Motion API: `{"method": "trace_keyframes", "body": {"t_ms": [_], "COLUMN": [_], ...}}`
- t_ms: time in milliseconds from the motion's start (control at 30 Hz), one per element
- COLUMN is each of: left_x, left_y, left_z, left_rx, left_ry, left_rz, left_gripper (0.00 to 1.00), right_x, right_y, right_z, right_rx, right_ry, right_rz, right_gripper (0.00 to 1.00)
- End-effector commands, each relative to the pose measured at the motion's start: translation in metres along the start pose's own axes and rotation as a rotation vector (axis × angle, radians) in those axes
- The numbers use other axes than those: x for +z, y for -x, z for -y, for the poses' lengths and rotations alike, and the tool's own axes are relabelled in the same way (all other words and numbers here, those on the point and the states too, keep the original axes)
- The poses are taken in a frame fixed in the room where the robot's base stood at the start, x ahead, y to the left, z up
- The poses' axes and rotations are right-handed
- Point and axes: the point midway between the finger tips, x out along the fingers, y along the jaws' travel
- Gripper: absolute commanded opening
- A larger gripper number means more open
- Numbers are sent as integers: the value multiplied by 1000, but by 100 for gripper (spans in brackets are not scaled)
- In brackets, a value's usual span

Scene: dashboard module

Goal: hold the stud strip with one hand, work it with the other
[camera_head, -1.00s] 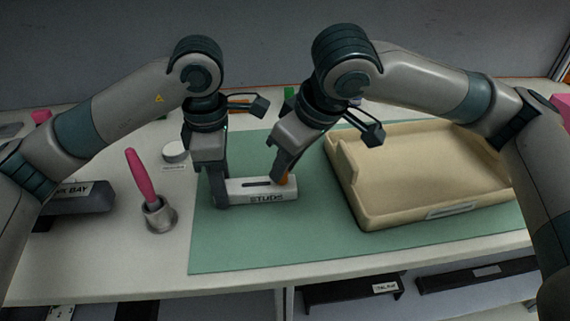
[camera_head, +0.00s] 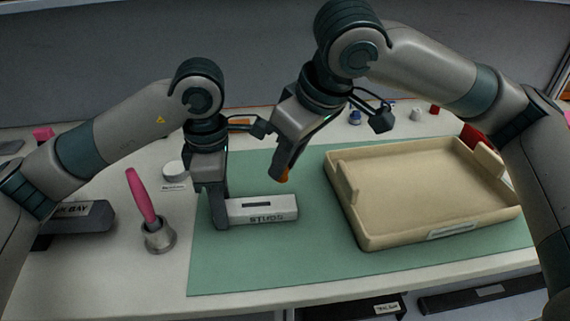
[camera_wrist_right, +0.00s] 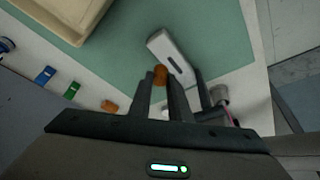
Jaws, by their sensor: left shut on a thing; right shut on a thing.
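The stud strip (camera_head: 272,204) is a white block marked "STUDS" with a dark slot on top. It lies on the green mat (camera_head: 240,265). My left gripper (camera_head: 219,220) is shut on its left end. My right gripper (camera_head: 279,178) is above the strip, apart from it, and shut on a small orange piece (camera_head: 285,176). In the right wrist view the orange piece (camera_wrist_right: 160,74) sits between the fingertips, with the strip (camera_wrist_right: 170,52) beyond. The fingers hide part of the piece.
A beige tray (camera_head: 355,229) stands on the right of the mat. A pink-handled tool (camera_head: 141,195) stands in a metal cup (camera_head: 158,238) on the left, near a white round item (camera_head: 174,168) and a dark bay block (camera_head: 85,217). Small coloured items lie at the back.

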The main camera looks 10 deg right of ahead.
Motion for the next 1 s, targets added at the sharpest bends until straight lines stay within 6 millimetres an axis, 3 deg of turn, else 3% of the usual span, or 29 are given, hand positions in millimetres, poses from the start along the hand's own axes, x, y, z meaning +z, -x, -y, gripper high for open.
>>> {"method": "trace_keyframes", "body": {"t_ms": [200, 233, 300, 733, 1000], "left_x": [0, 0, 0, 0, 0], "left_y": [0, 0, 0, 4, 35], "left_z": [0, 0, 0, 0, -1], "left_rx": [0, 0, 0, 1, 4], "left_ry": [0, 0, 0, 0, 0], "left_rz": [0, 0, 0, 0, 1], "left_gripper": [0, 42, 57, 57, 57], "right_x": [0, 0, 0, 0, 0], "right_y": [0, 0, 0, 0, 0], "right_z": [0, 0, 0, 0, 0], "right_rx": [0, 0, 0, 0, 0], "right_ry": [0, 0, 0, 0, 0], "right_rz": [0, 0, 0, 0, 0], "right_gripper": [0, 0, 0, 0, 0]}}
